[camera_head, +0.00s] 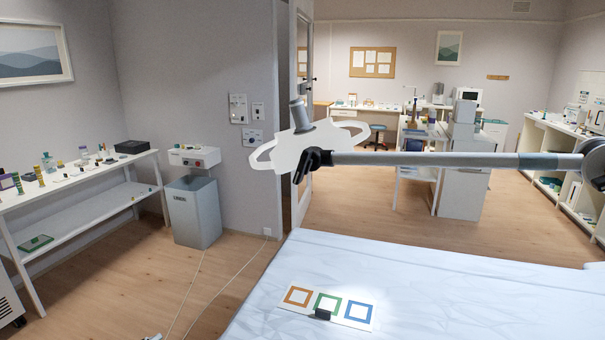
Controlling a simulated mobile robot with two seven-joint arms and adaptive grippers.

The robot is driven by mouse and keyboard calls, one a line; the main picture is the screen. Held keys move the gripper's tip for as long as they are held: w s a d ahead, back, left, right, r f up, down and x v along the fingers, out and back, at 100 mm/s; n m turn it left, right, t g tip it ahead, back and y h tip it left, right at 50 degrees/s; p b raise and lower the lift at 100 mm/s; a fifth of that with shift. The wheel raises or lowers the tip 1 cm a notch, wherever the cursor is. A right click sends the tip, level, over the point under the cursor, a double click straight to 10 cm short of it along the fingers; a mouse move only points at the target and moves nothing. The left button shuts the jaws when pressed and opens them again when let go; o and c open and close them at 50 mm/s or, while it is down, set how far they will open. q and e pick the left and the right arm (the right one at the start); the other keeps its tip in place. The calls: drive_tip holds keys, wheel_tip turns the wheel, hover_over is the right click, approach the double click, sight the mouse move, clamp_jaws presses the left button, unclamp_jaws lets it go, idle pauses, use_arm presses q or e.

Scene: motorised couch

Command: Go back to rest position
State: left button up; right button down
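The couch (430,285) fills the lower right, with a pale, creased cover. Neither my left nor my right gripper can be made out in this view. A white lamp-like head (285,153) with loop handles and a grey cylinder on top hangs above the far left of the couch. A long grey bar (450,160) runs from its black joint to a round joint at the right edge.
A white card (336,317) with orange, green and blue square outlines lies on the couch, with a small black block (322,314) on it. A shelf table (80,210) and grey bin (193,212) stand left. Cables cross the open wooden floor (130,285).

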use_arm(q)
drive_tip(key=s+a+f+n+g+y, duration=0.3)
drive_tip(key=s+a+f+n+g, duration=0.1)
drive_tip(key=s+a+f, duration=0.75)
drive_tip(key=s+d+f+n+t+h, duration=0.1)
drive_tip(key=d+f+h, duration=0.5)
drive_tip(key=d+f, duration=0.9)
drive_tip(key=shift+s+d+f+n+t+h, duration=0.35)
drive_tip(key=shift+f+n+t, duration=0.4)
drive_tip(key=shift+t, duration=0.45)
drive_tip(key=shift+w+a+r, duration=0.1)
drive_tip(key=shift+r, duration=0.05)
